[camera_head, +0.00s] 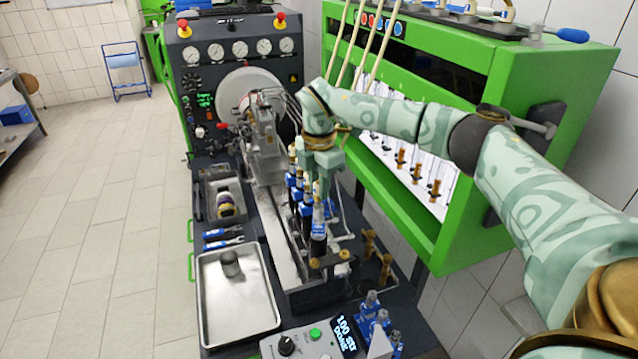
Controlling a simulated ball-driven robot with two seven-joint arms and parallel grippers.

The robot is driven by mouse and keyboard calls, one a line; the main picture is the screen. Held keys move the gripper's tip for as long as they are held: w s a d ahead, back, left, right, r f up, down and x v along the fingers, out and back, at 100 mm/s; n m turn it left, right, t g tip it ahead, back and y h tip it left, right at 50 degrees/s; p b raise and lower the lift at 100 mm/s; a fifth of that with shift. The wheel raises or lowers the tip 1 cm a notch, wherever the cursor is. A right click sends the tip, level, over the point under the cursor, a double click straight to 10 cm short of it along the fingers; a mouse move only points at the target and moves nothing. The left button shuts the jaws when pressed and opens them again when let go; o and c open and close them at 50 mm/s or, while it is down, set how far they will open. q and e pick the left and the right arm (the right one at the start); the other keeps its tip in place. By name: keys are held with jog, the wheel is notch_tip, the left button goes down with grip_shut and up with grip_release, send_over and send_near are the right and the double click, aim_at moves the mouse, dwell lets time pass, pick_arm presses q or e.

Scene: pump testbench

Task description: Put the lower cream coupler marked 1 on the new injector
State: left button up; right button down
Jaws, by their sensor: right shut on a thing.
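My right gripper (322,196) reaches in from the right and points down over the near end of a row of blue and black injectors (306,208). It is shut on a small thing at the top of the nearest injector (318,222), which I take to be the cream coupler. The fingers mostly hide it, and no mark 1 is readable. I cannot tell whether it touches the injector or is apart from it. Several cream hoses (368,45) hang from above and pass behind my right wrist. My left gripper is not in view.
The green cabinet (500,120) stands close behind my right arm. A metal tray (212,318) with a grey cylinder (230,263) lies at front left. A control box (300,343) and blue parts (372,312) are at the front edge. Blue-handled tools (222,238) lie at left.

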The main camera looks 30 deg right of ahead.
jog(key=shift+p, duration=0.6)
dwell(0.8)
dwell(0.4)
jog(key=shift+f, duration=0.45)
jog(key=shift+p, duration=0.6)
dwell(0.6)
jog(key=shift+f+b, duration=0.3)
jog(key=shift+f, duration=0.15)
dwell(0.4)
jog(key=c, duration=1.5)
grip_release()
